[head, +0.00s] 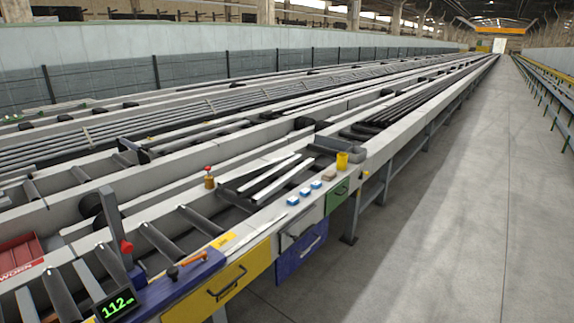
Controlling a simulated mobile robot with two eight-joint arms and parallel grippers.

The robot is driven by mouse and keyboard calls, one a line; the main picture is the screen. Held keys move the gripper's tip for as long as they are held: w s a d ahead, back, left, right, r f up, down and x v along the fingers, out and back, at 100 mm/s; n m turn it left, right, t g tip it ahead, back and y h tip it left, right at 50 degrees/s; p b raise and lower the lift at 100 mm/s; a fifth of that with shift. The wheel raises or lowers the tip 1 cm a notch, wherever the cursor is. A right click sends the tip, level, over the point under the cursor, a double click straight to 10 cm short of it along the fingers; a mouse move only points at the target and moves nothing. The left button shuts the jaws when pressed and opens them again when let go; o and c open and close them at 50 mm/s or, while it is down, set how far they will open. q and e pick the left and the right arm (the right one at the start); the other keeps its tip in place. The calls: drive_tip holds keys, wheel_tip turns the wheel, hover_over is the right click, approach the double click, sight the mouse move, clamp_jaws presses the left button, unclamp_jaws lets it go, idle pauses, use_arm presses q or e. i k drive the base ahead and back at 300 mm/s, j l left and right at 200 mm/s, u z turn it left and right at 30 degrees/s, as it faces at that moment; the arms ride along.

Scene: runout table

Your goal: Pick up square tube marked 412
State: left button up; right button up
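Two pale, straight bars lie side by side at a slant on the runout table (258,222), near the middle of the head view. One pale bar (268,173) is farther left, and the other pale bar (283,181) is just right of it. I can read no number on either, so I cannot tell whether one is the square tube marked 412. Several dark long pieces lie farther along the table. Neither of my grippers is in view.
A green digital display (117,305) and a red bin (18,255) are at the lower left. Small blue blocks (304,191) and a yellow cup (342,161) stand on the table edge. A yellow drawer (221,287) is below. The concrete floor (450,200) at right is clear.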

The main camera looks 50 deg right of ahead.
sight(244, 191)
drive_tip(key=i+l+z, duration=0.1)
drive_tip(key=l+z, duration=0.25)
drive_tip(key=i+l+z, duration=0.1)
drive_tip(key=z, duration=0.25)
drive_tip(key=i+l+z, duration=0.15)
drive_tip(key=z, duration=0.2)
drive_tip(key=i+l+z, duration=0.1)
drive_tip(key=i+l, duration=0.2)
drive_tip(key=i+l+z, duration=0.1)
drive_tip(key=i+l, duration=0.15)
drive_tip(key=i, duration=0.25)
drive_tip(key=i+l+z, duration=0.1)
drive_tip(key=i+l, duration=0.15)
drive_tip(key=i, duration=0.15)
drive_tip(key=i+l+z, duration=0.1)
drive_tip(key=i, duration=0.3)
drive_tip(key=l, duration=0.1)
